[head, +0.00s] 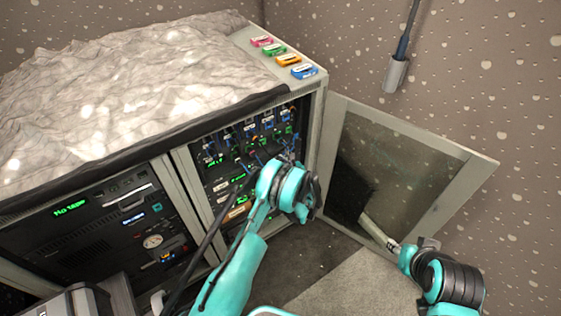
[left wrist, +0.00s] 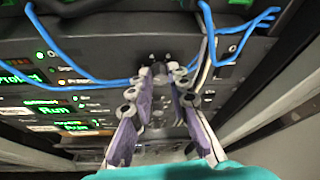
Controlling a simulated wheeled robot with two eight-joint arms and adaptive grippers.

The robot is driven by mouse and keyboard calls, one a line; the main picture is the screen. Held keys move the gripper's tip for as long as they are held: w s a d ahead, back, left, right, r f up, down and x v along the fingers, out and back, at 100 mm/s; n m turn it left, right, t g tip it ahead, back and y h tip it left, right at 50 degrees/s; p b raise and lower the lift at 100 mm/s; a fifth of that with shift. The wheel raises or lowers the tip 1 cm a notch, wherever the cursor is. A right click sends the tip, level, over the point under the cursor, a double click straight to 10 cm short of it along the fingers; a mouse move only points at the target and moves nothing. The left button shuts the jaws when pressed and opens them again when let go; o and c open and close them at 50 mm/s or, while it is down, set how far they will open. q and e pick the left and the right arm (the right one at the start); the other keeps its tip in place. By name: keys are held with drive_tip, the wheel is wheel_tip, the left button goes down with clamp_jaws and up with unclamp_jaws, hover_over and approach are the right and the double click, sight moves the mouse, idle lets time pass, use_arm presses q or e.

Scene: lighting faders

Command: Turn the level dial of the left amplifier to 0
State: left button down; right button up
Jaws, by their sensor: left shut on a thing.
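The rack's open bay holds dark amplifier units (head: 222,187) with green displays and blue cables. My left gripper (head: 292,163) reaches into this bay, and its own wrist hides much of the spot it works at. In the left wrist view, its two purple-grey fingers (left wrist: 163,78) close around a small dark dial (left wrist: 158,70) on a black front panel. The dial is mostly hidden between the fingertips, and its pointer and scale cannot be read. My right gripper (head: 392,243) is low at the right near the open door; its fingers are unclear.
An open glass-panelled door (head: 405,150) swings out at the right of the bay. Blue cables (left wrist: 75,68) hang across the panels beside my left fingers. A crumpled pale sheet (head: 120,90) and several coloured tags (head: 289,60) lie on top. A closed-in bay with a gauge (head: 152,241) stands left.

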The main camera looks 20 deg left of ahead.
use_arm(q)
drive_tip(key=n+t, duration=0.1)
drive_tip(key=n+t+h, duration=0.1)
drive_tip(key=n, duration=0.1)
drive_tip(key=shift+s+a+f, duration=0.1)
drive_tip(key=shift+s+a, duration=0.05)
idle(0.6)
drive_tip(key=c, duration=1.4)
unclamp_jaws()
drive_tip(key=shift+c, duration=0.2)
wheel_tip(320, 180, up, 10)
